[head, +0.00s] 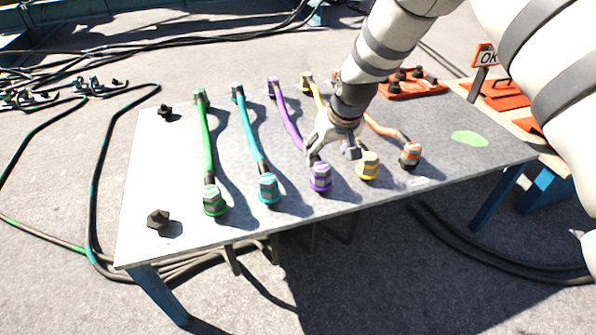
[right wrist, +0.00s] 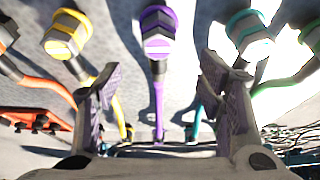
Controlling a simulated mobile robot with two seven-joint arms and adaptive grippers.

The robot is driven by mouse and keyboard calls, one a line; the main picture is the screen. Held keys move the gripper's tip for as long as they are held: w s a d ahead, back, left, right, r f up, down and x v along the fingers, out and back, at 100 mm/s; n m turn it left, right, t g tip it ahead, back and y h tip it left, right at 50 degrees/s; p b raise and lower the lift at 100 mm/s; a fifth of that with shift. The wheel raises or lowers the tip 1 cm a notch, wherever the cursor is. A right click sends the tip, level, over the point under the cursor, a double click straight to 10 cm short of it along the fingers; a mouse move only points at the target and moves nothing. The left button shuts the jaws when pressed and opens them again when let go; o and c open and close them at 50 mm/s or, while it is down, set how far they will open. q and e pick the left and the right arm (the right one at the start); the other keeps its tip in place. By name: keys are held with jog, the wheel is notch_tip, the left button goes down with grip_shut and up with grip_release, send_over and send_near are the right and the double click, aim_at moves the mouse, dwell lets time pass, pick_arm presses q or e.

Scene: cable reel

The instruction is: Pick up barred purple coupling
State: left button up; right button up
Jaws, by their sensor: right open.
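The purple coupling (head: 320,177) with pale bands stands near the front edge of the grey table (head: 240,229), at the end of a purple cable. It also shows in the right wrist view (right wrist: 158,34), at the top middle. My right gripper (head: 331,156) is open and empty, just behind and above the coupling and over the purple cable. In the right wrist view its two fingers (right wrist: 164,85) stand apart on either side of the purple cable, with the coupling beyond them. My left gripper is not in view.
A yellow coupling (head: 368,166) stands close on the right, with an orange one (head: 410,155) beyond. A teal coupling (head: 268,188) and a green one (head: 214,201) stand on the left. A red tray (head: 412,86) is at the back right.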

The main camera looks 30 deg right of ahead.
aim_at(322, 167)
jog(key=b+x, duration=0.2)
jog(key=x, duration=0.8)
jog(key=shift+s+f+b, duration=0.1)
jog(key=shift+s+b, duration=0.05)
jog(key=shift+b, duration=0.2)
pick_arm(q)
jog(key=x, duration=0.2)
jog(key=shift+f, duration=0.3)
pick_arm(e)
jog(key=c, duration=1.4)
